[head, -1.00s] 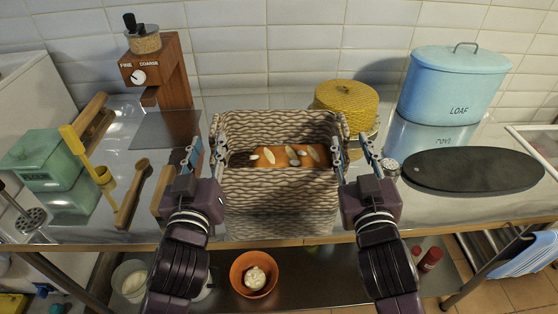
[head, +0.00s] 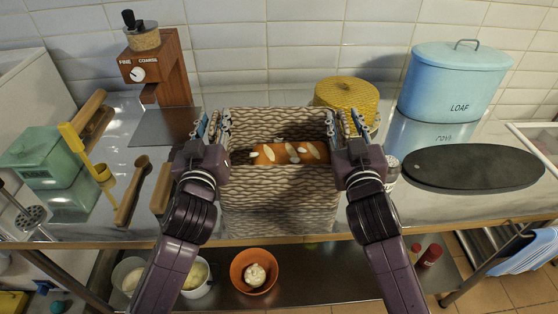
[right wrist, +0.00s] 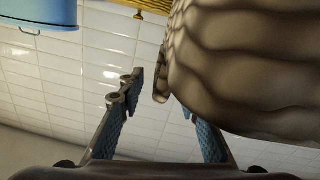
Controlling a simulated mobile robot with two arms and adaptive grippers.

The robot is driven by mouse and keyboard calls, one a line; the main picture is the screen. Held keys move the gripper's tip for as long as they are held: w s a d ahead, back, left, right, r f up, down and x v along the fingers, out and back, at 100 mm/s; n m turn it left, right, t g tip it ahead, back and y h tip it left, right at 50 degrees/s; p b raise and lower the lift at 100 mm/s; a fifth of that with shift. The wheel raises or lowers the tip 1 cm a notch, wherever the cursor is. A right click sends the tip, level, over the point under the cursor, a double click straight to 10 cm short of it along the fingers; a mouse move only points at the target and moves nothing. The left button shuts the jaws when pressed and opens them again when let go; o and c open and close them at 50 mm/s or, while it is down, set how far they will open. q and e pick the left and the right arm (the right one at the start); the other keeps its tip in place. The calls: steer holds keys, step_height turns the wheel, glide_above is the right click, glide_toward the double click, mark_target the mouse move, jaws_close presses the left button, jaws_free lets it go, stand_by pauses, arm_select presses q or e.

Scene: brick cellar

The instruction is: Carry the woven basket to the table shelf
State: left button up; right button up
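The woven basket (head: 280,200) stands upright on the steel table top near its front edge. A brown loaf-like thing with pale ovals (head: 290,153) lies inside it. My left gripper (head: 214,126) is at the basket's left side, fingers apart around the place of the side handle. My right gripper (head: 346,125) is at the right side, fingers also apart. In the right wrist view a thin handle edge (right wrist: 161,86) shows between its open fingers, beside the basket wall (right wrist: 245,65). The table shelf (head: 335,277) lies below the top.
An orange bowl (head: 254,271) and pale tubs (head: 196,278) stand on the shelf; red-capped jars (head: 430,256) stand at its right. A grinder (head: 158,72), green box (head: 45,160), yellow round container (head: 347,95), blue loaf bin (head: 455,85) and dark board (head: 473,167) surround the basket.

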arm_select(q)
steer(key=shift+c, duration=0.6)
arm_select(e)
steer(key=shift+c, duration=0.4)
arm_select(q)
jaws_close()
arm_select(e)
jaws_close()
arm_select(q)
steer(key=shift+r, duration=0.25)
arm_select(e)
steer(key=shift+r, duration=0.2)
